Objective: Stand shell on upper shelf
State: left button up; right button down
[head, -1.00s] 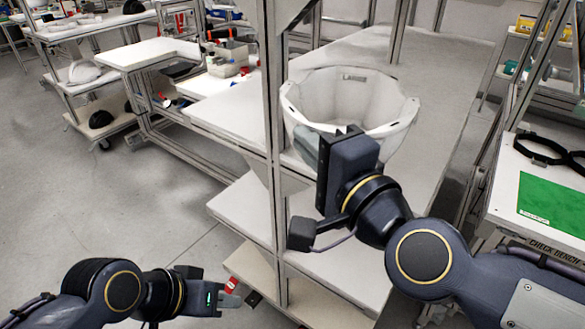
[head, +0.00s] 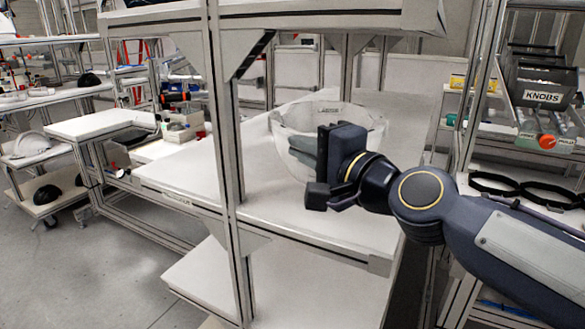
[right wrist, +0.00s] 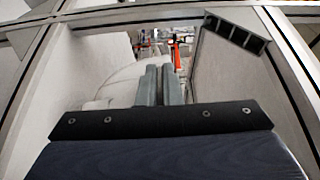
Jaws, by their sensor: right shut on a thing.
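The white helmet shell (head: 358,117) is bowl-shaped, its open side facing mostly up, over the middle shelf board (head: 340,222) of the rack. My right gripper (head: 306,147) is shut on the shell at its near side and hides part of it. I cannot tell whether the shell touches the board. In the right wrist view the two fingers (right wrist: 160,85) are close together, with the pale shell (right wrist: 122,82) beside and beyond them. The upper shelf (head: 300,14) crosses the top of the head view, above the shell. My left gripper is out of view.
A rack upright (head: 226,130) stands left of the shell, with a slanted brace under the upper shelf. A lower board (head: 300,285) lies beneath. On the right are black rings (head: 500,184) and a KNOBS bin (head: 542,95). Floor is clear at lower left.

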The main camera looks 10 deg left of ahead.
jog(key=w, duration=0.2)
jog(key=w+d+b, duration=0.1)
jog(key=w, duration=0.1)
jog(key=w+d, duration=0.1)
jog(key=w, duration=0.1)
jog(key=shift+w+d+b, duration=0.25)
jog(key=shift+b, duration=0.15)
jog(key=shift+s+f+b, duration=0.1)
jog(key=shift+f+b, duration=1.35)
jog(key=c, duration=1.5)
grip_release()
jog(key=shift+a, duration=0.1)
jog(key=shift+f, duration=0.1)
jog(key=b+v, duration=0.2)
jog(key=v, duration=0.6)
